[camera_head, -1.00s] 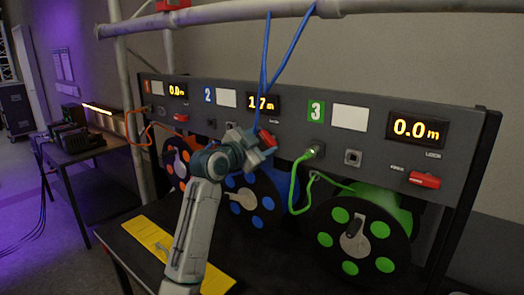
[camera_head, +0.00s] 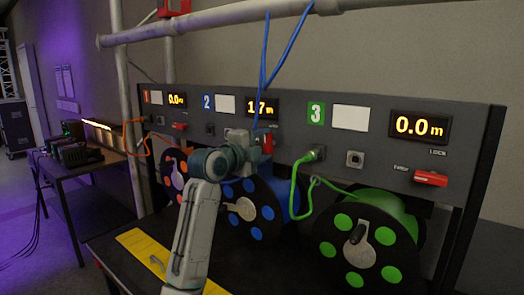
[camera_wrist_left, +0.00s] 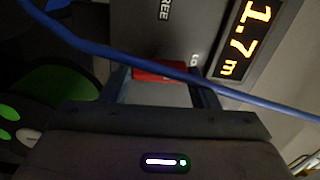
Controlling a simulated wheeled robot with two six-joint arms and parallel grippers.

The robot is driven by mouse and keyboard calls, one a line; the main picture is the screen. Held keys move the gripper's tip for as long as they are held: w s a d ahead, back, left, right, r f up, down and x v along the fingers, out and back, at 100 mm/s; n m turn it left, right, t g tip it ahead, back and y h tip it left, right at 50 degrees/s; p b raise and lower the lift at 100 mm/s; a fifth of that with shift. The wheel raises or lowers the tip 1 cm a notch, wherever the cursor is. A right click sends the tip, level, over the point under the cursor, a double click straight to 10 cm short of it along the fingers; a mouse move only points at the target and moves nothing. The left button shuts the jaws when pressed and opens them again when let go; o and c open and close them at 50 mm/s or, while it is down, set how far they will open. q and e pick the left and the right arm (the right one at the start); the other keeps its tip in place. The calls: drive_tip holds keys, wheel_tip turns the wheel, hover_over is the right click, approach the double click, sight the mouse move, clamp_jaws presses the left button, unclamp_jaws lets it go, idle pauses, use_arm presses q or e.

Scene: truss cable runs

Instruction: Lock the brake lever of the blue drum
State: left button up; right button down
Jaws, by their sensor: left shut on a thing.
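The blue drum (camera_head: 266,212) is the middle one, below panel section 2, partly hidden by my left arm. Its red brake lever (camera_head: 268,143) sits on the panel under the lit 1.7 m display (camera_head: 262,106). My left gripper (camera_head: 257,143) is at this lever and shut on it. In the left wrist view the red lever (camera_wrist_left: 158,72) lies between the two fingers, near the "FREE" lettering and a partly covered label. A blue cable (camera_wrist_left: 130,58) crosses in front of the fingers there. My right gripper is not in view.
The orange drum (camera_head: 172,172) is at left and the green drum (camera_head: 362,245) at right, each with a red lever above. A green cable (camera_head: 296,185) loops from the panel. A yellow strip (camera_head: 145,250) lies on the dark table. A horizontal pipe (camera_head: 210,20) runs above.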

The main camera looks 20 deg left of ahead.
use_arm(q)
drive_tip(key=shift+f+m, duration=0.1)
drive_tip(key=shift+m, duration=0.5)
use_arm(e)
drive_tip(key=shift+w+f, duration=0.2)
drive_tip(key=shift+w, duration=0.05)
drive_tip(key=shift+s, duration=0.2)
use_arm(q)
drive_tip(key=o, duration=1)
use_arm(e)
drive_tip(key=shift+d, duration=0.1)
use_arm(q)
drive_tip(key=b+v, duration=0.3)
drive_tip(key=v, duration=0.7)
drive_tip(key=shift+s+a+b, duration=0.15)
drive_tip(key=shift+s+b, duration=0.15)
drive_tip(key=shift+s, duration=0.1)
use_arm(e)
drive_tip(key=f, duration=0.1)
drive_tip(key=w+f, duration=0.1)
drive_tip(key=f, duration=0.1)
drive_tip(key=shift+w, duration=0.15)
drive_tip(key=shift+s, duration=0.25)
